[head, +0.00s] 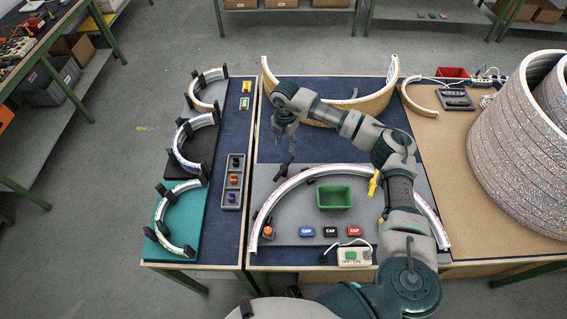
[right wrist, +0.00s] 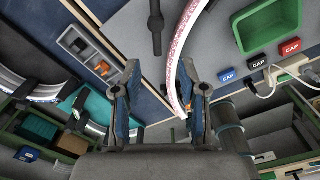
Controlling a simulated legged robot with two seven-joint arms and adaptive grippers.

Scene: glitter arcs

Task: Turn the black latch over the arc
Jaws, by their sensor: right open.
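The pale arc (head: 295,184) lies curved on the grey board in the head view. Its end also shows in the right wrist view (right wrist: 178,70). A black latch (head: 286,166) sits just outside the arc at its upper left, pointing away from it. In the right wrist view the latch (right wrist: 156,28) stands left of the arc, with a gap between them. My right gripper (head: 285,130) is above the far side of the board, beyond the latch. Its two fingers are spread and empty in the right wrist view (right wrist: 164,78). My left gripper is not in view.
A green bin (head: 335,197) stands inside the arc, with blue, black and red caps (head: 330,231) before it. A yellow tool (head: 373,183) is at the right. Smaller arcs on stands (head: 176,217) line the left table. Large glittery rings (head: 515,150) stand at the right.

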